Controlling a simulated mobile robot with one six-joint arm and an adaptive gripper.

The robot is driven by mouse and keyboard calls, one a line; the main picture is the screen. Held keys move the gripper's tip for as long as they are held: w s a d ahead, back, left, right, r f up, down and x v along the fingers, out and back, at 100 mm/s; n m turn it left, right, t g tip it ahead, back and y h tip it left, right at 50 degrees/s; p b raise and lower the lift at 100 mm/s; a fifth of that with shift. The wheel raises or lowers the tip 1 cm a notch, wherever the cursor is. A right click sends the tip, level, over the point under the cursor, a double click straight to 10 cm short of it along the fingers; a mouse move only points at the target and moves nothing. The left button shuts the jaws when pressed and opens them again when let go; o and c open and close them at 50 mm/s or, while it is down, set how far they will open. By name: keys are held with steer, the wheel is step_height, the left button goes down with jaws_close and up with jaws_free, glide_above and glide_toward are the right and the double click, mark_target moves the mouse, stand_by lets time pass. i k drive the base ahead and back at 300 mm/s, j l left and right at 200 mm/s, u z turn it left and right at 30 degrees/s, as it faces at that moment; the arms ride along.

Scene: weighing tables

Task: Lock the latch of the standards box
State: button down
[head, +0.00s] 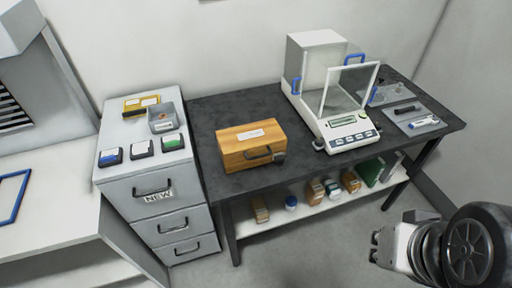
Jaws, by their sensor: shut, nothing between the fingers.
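The standards box (235,138) is a wooden box with a white label on its lid. It stands on the dark table (215,115) near the front left edge, and its lid looks closed. A dark handle (259,155) is on its front. A small dark part (280,156), perhaps the latch, shows at the front right corner; whether it is locked is too small to tell. My gripper (375,247) is at the lower right, in front of the table and well apart from the box. It is shut and empty, pointing left.
A balance (345,130) with a glass draft shield stands right of the box. A grey tray (415,120) with tools lies further right. A drawer cabinet (155,192) stands left. Bottles and boxes fill the lower shelf (240,229). The floor before the table is clear.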

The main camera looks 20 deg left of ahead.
mark_target(278, 158)
steer(key=u, duration=0.9)
steer(key=i+j+z, duration=0.25)
steer(key=j, duration=0.2)
